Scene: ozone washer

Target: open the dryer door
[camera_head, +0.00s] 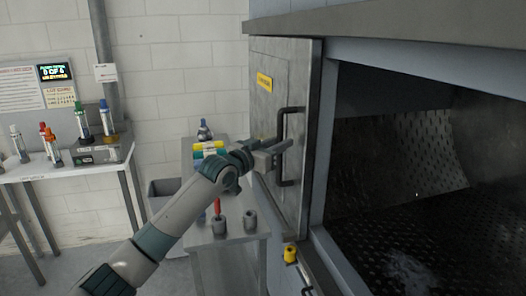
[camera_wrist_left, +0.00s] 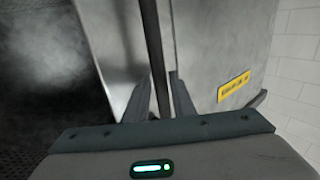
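The dryer door (camera_head: 270,85) is a grey metal panel with a yellow label, at the left of the dryer's opening. The opening is uncovered and the dark perforated drum (camera_head: 400,150) shows inside. The door's black bar handle (camera_head: 285,172) stands upright on the panel. My left gripper (camera_head: 284,147) is at the handle's middle. In the left wrist view the handle (camera_wrist_left: 151,35) runs between the two fingertips (camera_wrist_left: 161,76), which sit close on both sides of it. The door surface (camera_wrist_left: 210,50) is just beyond. My right gripper is not in view.
A small grey table (camera_head: 235,229) with a red-tipped tool and small cups stands below my left arm. A white table (camera_head: 75,168) with several bottles is at the far left. A yellow knob (camera_head: 290,253) is on the dryer's lower edge. A grey bin (camera_head: 165,190) stands by the wall.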

